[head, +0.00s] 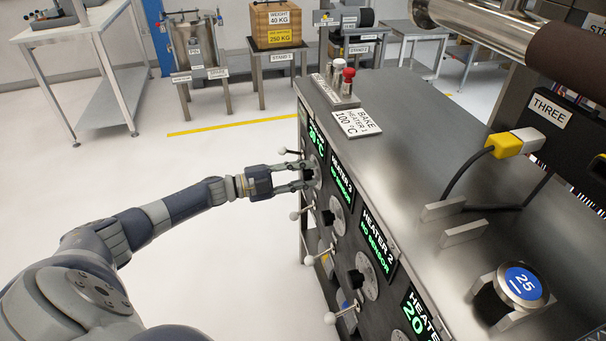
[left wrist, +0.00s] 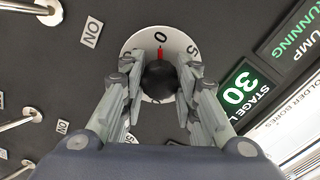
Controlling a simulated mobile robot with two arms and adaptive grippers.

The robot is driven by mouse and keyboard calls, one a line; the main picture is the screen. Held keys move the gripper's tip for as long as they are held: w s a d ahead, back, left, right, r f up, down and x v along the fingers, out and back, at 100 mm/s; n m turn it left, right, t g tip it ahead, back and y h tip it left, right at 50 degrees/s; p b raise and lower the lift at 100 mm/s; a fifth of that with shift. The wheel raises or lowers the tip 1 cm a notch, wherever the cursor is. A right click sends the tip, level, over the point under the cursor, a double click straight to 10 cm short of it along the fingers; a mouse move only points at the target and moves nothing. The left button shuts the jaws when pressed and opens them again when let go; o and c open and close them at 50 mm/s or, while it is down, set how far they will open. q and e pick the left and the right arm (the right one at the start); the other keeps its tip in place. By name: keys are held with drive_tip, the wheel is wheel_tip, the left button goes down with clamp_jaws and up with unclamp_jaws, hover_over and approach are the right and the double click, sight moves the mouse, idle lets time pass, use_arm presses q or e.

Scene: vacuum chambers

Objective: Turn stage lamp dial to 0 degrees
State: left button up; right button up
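In the left wrist view, the stage lamp dial (left wrist: 134,46) is a white disc with black numbers and a round black knob (left wrist: 160,80). The knob's red pointer points at the 0 mark. A green display (left wrist: 241,86) beside it, labelled "STAGE L…", reads 30. My left gripper (left wrist: 160,72) has one finger on each side of the knob, and its fingers look apart from it. In the head view, my left gripper (head: 302,176) reaches the cabinet's front panel and partly hides a dial there. My right gripper is not in view.
Several white-knobbed levers (head: 295,215) stick out of the panel near my left gripper. More heater dials (head: 365,275) lie nearer me. The steel cabinet top (head: 410,130) holds a small box with a red knob (head: 348,75) and a blue "25" dial (head: 523,283).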

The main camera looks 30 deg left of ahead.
use_arm(q)
drive_tip(key=o, duration=0.4)
drive_tip(key=v, duration=1.2)
drive_tip(key=shift+a, duration=0.1)
drive_tip(key=shift+f, duration=0.1)
